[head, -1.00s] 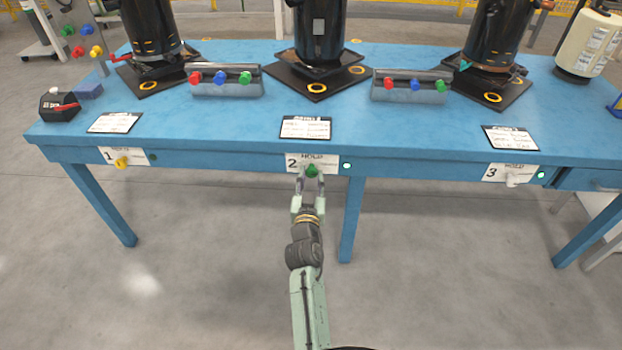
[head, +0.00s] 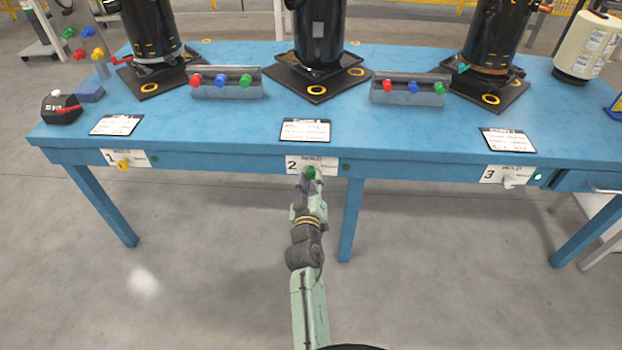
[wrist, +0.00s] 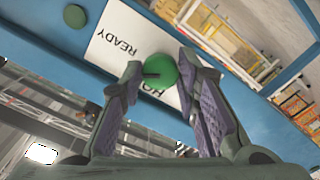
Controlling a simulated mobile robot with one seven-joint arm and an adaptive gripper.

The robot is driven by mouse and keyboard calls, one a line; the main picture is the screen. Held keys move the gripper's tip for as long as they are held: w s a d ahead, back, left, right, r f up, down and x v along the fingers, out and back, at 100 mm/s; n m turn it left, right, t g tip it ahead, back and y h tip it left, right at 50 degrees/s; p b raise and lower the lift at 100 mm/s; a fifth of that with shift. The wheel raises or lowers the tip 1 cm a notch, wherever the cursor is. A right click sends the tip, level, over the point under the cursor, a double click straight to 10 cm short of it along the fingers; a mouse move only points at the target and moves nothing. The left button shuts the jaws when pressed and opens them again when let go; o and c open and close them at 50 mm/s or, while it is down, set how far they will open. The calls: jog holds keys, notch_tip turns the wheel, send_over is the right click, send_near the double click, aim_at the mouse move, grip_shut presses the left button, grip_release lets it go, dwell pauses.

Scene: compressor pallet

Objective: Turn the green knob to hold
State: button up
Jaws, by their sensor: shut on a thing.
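The green knob (head: 310,173) sits on the white plate (head: 298,164) marked 2 on the table's front edge. My gripper (head: 308,180) is at the knob, turned so its fingers overlap in the head view. In the wrist view my gripper (wrist: 160,88) has one finger on each side of the green knob (wrist: 160,69) and is shut on it. A dark mark on the knob points left in that view. On the plate (wrist: 110,35) READY shows at upper left. HOLD is partly hidden behind the knob and fingers.
The blue table (head: 230,128) carries black compressors and button boxes. A yellow knob (head: 122,165) is at plate 1 and a white knob (head: 512,181) at plate 3. The lamp by plate 2 (head: 346,167) is dark green; the lamp by plate 3 (head: 538,177) is lit.

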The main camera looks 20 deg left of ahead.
jog(key=n+p, duration=0.1)
jog(key=n, duration=0.4)
jog(key=shift+r+n+p, duration=0.2)
jog(key=shift+n+p, duration=0.1)
jog(key=shift+p, duration=0.1)
jog(key=n+p, duration=0.1)
jog(key=n, duration=0.4)
jog(key=shift+n+p, duration=0.3)
jog(key=shift+n, duration=0.1)
jog(key=o, duration=1.2)
jog(key=shift+f, duration=0.1)
jog(key=shift+c, duration=0.2)
notch_tip(320, 180, up, 10)
jog(key=shift+r, duration=0.2)
jog(key=shift+w+f, duration=0.1)
